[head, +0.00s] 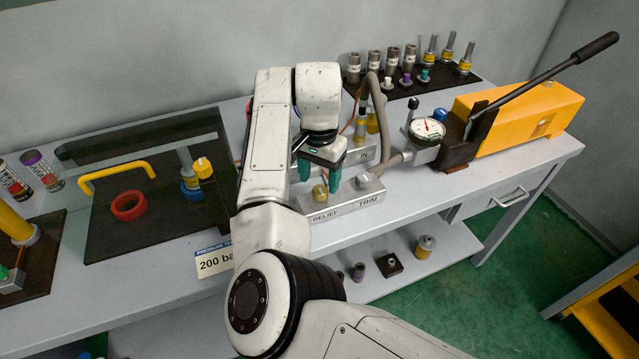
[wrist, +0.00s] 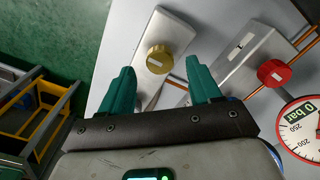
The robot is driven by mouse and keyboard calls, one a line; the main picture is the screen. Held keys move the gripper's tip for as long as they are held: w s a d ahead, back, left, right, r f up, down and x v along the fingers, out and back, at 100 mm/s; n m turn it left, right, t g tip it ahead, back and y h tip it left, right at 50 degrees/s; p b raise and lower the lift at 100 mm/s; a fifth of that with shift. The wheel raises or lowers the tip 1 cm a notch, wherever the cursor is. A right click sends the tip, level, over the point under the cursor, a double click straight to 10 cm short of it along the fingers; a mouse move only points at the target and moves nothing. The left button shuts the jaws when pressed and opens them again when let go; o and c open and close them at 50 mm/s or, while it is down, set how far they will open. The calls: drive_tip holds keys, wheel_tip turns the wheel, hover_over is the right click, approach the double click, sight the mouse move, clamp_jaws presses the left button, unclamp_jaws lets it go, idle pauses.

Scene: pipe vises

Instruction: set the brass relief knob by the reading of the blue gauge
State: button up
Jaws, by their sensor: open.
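The brass knob (head: 320,192) sits on a pale block above the printed word RELIEF. A second knob (head: 363,179) sits above the word TRIM. My gripper (head: 320,178) is open and pointing down, just above the brass knob and apparently clear of it. In the wrist view, the brass knob (wrist: 159,57) appears between the teal fingertips (wrist: 158,70). A red-rimmed gauge (wrist: 302,130) at the right edge there is cut off; its window reads 0 bar. I cannot make out a blue gauge; my arm hides part of the bench.
A dial gauge (head: 427,130) with a red needle stands right of the block, by a yellow hand pump (head: 515,115) with a long lever. A red knob (wrist: 273,72) is on a neighbouring block. A hose (head: 377,110) arches behind my gripper. A card (head: 214,261) reads "200 ba", partly hidden.

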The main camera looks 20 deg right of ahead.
sight(320, 190)
drive_tip(key=shift+f, duration=1.65)
drive_tip(key=c, duration=1)
drive_tip(key=shift+c, duration=0.2)
drive_tip(key=shift+r+p, duration=0.1)
drive_tip(key=shift+p, duration=0.4)
